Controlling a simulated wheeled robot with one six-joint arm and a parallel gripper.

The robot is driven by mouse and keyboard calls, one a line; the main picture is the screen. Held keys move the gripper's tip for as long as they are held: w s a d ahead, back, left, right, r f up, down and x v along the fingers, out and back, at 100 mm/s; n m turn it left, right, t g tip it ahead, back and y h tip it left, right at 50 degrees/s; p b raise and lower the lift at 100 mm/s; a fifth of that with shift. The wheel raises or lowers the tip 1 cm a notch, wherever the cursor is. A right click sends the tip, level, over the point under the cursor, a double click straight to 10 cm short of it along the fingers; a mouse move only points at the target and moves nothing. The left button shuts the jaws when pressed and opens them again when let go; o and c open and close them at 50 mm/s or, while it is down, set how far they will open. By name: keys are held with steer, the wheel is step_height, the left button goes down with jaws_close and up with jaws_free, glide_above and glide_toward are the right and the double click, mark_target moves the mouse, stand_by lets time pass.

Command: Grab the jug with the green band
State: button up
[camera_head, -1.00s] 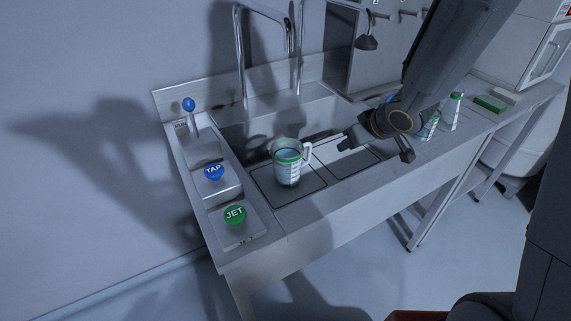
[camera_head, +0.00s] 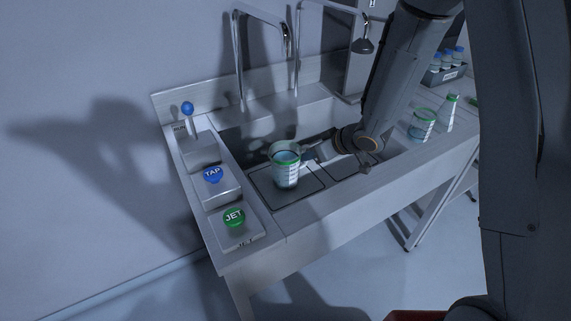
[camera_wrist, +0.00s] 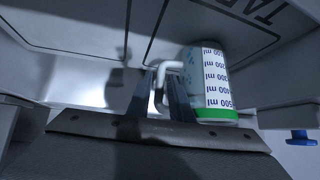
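The jug with the green band (camera_head: 286,175) stands upright in the sink at the left, on a marked rectangle, and looks clear with bluish contents. In the wrist view the jug (camera_wrist: 208,75) shows its white millilitre scale, green band and white handle. My gripper (camera_head: 312,154) is at the jug's right, at the handle side. In the wrist view the two fingers of my gripper (camera_wrist: 158,90) are apart, with the handle between their tips. A gap shows between the fingers. In the head view my gripper partly hides the handle.
A blue TAP button (camera_head: 213,174) and a green JET button (camera_head: 234,217) sit left of the sink. A curved faucet (camera_head: 288,45) rises behind the jug. Another green-rimmed vessel (camera_head: 421,124) and a bottle (camera_head: 447,112) stand on the right counter, near a rack of vials (camera_head: 447,66).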

steer(key=shift+w+a+f, duration=0.2)
steer(key=shift+a+f, duration=0.05)
steer(key=shift+f, duration=0.1)
jaws_close()
steer(key=shift+r, duration=0.1)
stand_by(1.1)
